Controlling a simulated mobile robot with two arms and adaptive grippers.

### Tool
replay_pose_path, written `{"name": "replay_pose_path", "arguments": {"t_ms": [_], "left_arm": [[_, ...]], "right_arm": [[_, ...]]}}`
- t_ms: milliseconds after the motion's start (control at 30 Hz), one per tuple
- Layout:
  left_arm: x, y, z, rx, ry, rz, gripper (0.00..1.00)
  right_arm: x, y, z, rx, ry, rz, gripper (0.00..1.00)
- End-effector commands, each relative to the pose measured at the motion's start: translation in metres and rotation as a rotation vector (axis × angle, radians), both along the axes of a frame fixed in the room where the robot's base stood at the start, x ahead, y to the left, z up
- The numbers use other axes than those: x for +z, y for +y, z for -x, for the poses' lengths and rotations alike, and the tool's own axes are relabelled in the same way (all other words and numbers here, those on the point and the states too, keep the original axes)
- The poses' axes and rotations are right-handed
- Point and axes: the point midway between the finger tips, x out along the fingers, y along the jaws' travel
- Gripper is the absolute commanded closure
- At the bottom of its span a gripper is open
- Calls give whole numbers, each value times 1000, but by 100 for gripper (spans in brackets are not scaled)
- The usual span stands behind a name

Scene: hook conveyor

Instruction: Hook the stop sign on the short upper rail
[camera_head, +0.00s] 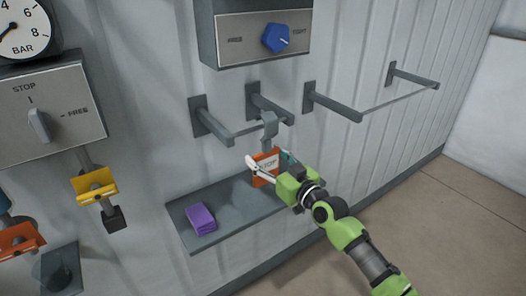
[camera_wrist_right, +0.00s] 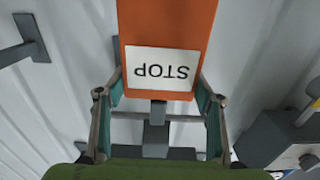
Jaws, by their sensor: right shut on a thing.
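The stop sign (camera_head: 265,168) is an orange block with a white "STOP" label and a grey hook (camera_head: 269,127) on top. My right gripper (camera_head: 272,172) is shut on the sign by its sides. In the right wrist view the sign (camera_wrist_right: 168,30) shows upside down between the two fingers (camera_wrist_right: 158,100). The short rail (camera_head: 246,132) is a thin bar between two grey wall arms. The hook overlaps this bar in the head view; I cannot tell whether it is over the bar or in front of it. My left gripper is not in view.
A longer rail (camera_head: 398,101) is to the right. A shelf (camera_head: 235,219) below holds a purple block (camera_head: 201,219). A box with a blue knob (camera_head: 276,38) is above. A grey switch box (camera_head: 52,110), a yellow piece (camera_head: 95,187) and an orange piece (camera_head: 18,238) are at left.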

Motion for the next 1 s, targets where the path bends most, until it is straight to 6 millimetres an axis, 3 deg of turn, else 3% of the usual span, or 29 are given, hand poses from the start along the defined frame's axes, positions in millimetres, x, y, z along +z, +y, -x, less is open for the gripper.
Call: {"name": "replay_pose_path", "arguments": {"t_ms": [200,1000], "left_arm": [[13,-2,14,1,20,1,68],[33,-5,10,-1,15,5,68]], "right_arm": [[3,-10,12,-1,-1,-1,73],[2,-40,55,-1,-1,-1,73]]}}
